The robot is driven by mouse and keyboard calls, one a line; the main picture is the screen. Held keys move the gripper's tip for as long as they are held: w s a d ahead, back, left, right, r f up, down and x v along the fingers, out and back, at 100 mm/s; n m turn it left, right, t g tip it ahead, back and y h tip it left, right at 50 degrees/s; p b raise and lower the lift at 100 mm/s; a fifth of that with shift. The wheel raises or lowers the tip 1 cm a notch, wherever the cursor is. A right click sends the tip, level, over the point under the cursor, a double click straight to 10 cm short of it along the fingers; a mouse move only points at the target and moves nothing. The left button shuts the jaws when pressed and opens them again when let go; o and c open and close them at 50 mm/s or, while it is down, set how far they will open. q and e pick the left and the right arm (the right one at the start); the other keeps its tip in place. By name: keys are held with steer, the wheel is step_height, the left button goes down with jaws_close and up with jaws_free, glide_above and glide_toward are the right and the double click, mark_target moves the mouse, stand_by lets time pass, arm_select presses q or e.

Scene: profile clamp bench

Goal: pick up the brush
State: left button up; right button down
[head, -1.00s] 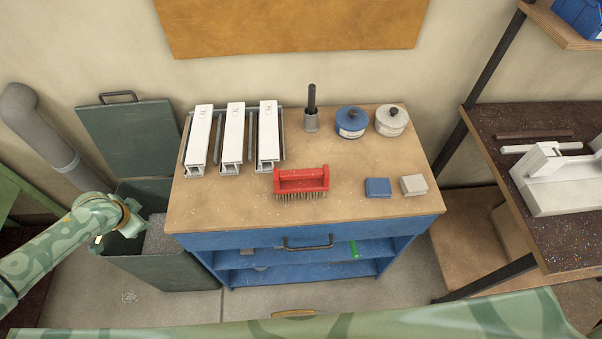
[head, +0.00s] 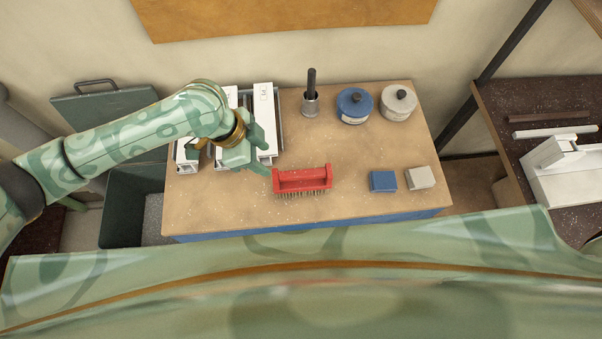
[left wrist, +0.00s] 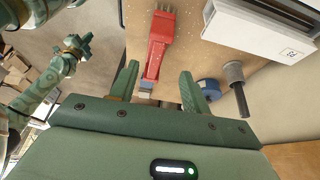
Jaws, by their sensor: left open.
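The red brush (head: 302,179) lies on the wooden bench top (head: 350,217), bristles toward the front edge in the head view. My left gripper (head: 263,155) is over the bench, just left of the brush, with one fingertip close to its left end. In the left wrist view the brush (left wrist: 158,46) appears beyond and between the two open fingers (left wrist: 160,85). The fingers are apart and empty. I cannot tell whether a finger touches the brush. My right gripper does not show in the head view; an arm with a gripper (left wrist: 75,45) shows at the left wrist view's upper left.
White profiles (head: 263,120) in a rack stand behind and left of my gripper, partly hidden by my arm. A blue block (head: 383,181) and a grey block (head: 420,177) lie right of the brush. A blue tin (head: 354,106), a pale tin (head: 398,103) and a cup (head: 310,103) stand behind.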

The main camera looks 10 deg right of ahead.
arm_select(q)
steer(key=x, duration=0.2)
steer(key=s+x, duration=0.1)
steer(key=x, duration=0.1)
steer(key=shift+d+f+b, duration=0.1)
steer(key=shift+f+b, duration=0.15)
steer(key=shift+b, duration=0.15)
steer(key=shift+w+d+f, duration=0.2)
steer(key=shift+d+f, duration=0.1)
steer(key=shift+f, duration=0.3)
steer(key=shift+w+d+f, duration=0.2)
steer(key=shift+d+f, duration=0.05)
steer(key=shift+f, duration=0.35)
steer(key=shift+w+d+f, duration=0.1)
steer(key=shift+f, duration=0.15)
steer(key=x, duration=0.2)
steer(key=b+x, duration=0.1)
steer(key=x, duration=0.1)
steer(key=shift+s+d+f, duration=0.2)
steer(key=shift+f, duration=0.05)
steer(key=shift+w+d+f, duration=0.1)
steer(key=shift+f, duration=0.15)
jaws_close()
arm_select(e)
steer(key=shift+s+a+f, duration=0.1)
steer(key=shift+s+f, duration=0.25)
steer(key=shift+f, duration=0.3)
steer(key=shift+s+f, duration=0.35)
steer(key=shift+f, duration=0.25)
